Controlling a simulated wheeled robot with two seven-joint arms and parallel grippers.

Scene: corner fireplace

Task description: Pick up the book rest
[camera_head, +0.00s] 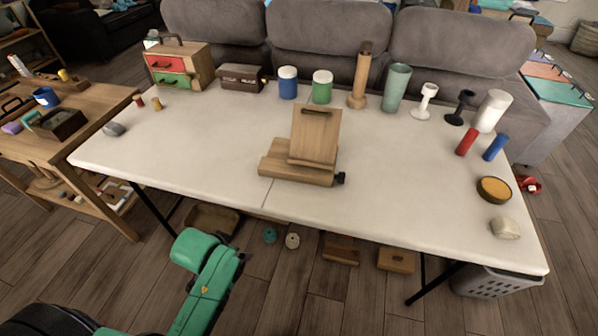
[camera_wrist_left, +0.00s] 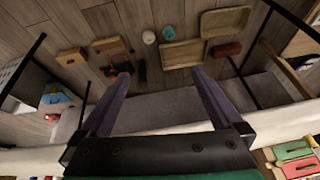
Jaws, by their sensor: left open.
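The book rest (camera_head: 316,138) is a light brown wooden stand with a slotted, tilted back panel, a wide base and a dark knob at its right. It stands upright near the middle of the white table (camera_head: 220,155) in the head view. I cannot make it out in the left wrist view. My left arm shows green at the lower left of the head view, in front of the table and apart from the book rest. My left gripper (camera_wrist_left: 160,76) is open and empty in the left wrist view, its two dark fingers wide apart. My right gripper is not in view.
Cups, jars and a small drawer box (camera_head: 178,66) line the table's back. A red cylinder (camera_head: 467,142), a blue cylinder (camera_head: 496,147) and a round dish (camera_head: 493,189) stand at the right. Table around the book rest is clear. Trays and boxes lie on the floor below.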

